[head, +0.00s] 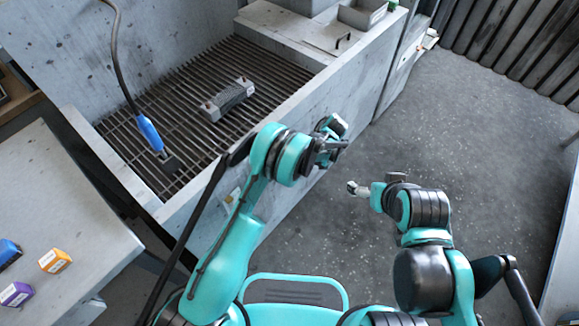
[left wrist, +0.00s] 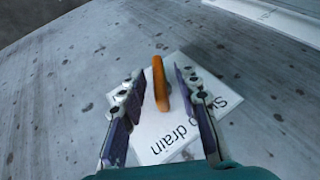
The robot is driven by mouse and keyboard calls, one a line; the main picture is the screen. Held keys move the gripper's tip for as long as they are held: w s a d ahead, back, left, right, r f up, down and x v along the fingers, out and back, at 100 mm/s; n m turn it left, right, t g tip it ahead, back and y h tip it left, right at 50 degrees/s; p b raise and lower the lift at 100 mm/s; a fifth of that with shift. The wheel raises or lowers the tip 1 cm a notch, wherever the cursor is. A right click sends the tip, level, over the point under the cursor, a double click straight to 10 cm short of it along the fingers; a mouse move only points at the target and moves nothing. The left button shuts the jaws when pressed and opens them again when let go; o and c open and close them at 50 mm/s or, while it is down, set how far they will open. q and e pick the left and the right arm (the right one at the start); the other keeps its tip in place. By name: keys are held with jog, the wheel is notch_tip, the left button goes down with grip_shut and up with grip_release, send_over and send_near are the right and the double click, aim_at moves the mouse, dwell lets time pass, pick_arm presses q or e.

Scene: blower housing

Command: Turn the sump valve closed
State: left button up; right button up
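The sump valve shows in the left wrist view as an orange handle (left wrist: 160,84) in front of a white label (left wrist: 165,128) reading partly "drain". My left gripper (left wrist: 155,82) is open, with one finger on each side of the orange handle and a gap to each. In the head view my left gripper (head: 334,138) is at the outer front wall of the grated basin, and the valve handle is hidden there. My right gripper (head: 355,188) is over the floor, away from the basin; its fingers are too small to tell open or shut.
The basin has a dark grating (head: 195,110) holding a grey metal block (head: 228,99) and a blue-handled brush (head: 150,133). A grey table (head: 60,205) at left carries an orange box (head: 55,261), a purple box (head: 16,294) and a blue box (head: 8,252). The floor (head: 470,150) at right is clear.

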pick_arm(q)
jog(key=v, duration=1.2)
